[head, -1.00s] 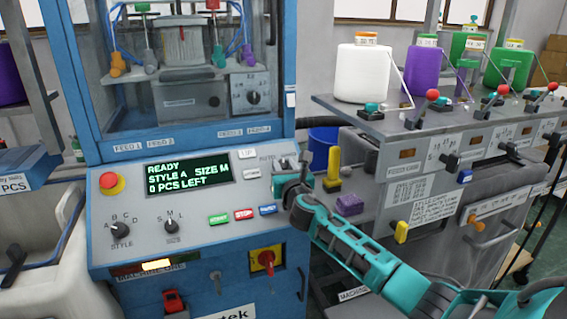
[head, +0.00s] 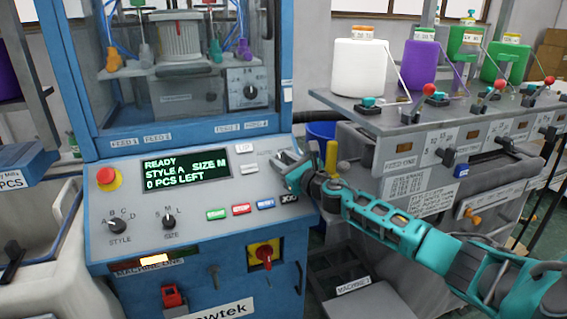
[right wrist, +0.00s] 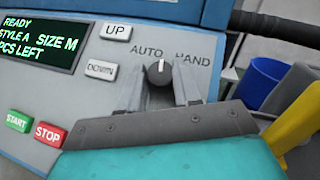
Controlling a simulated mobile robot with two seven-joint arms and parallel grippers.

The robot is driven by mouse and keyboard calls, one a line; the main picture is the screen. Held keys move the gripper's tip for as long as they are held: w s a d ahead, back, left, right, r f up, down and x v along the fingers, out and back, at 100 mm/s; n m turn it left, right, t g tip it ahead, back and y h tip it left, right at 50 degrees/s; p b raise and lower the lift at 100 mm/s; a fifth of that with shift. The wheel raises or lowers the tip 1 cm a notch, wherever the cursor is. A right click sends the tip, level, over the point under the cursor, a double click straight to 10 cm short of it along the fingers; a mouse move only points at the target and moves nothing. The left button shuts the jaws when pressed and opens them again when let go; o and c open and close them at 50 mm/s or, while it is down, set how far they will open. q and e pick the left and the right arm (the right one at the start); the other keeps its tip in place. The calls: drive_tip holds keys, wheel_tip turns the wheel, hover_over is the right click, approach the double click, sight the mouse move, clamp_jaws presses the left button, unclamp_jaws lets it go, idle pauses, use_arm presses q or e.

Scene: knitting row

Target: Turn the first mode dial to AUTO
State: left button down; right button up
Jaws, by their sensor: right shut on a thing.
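The first mode dial (right wrist: 160,72) is a dark round knob with a white pointer mark, on the sloped grey panel (head: 130,205) of the first machine. The right wrist view shows it below the labels AUTO (right wrist: 146,52) and HAND (right wrist: 193,58). Its mark points roughly upward, between the two labels. My right gripper (head: 284,163) is shut on the dial, one grey finger on each side. In the head view the gripper hides the dial. My left gripper is not in view.
UP (right wrist: 116,32) and DOWN (right wrist: 101,71) buttons lie left of the dial. START (right wrist: 17,121) and STOP (right wrist: 48,133) buttons sit lower left. A yellow post (head: 331,158) and a blue bin (right wrist: 267,82) stand right of the panel. A second machine with yarn cones stands farther right.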

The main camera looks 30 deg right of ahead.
drive_tip(key=o, duration=1.1)
drive_tip(key=shift+c, duration=0.2)
drive_tip(key=shift+s, duration=0.1)
drive_tip(key=s+b, duration=0.1)
drive_tip(key=s, duration=1.1)
drive_tip(key=shift+s+d, duration=0.2)
drive_tip(key=shift+s, duration=0.15)
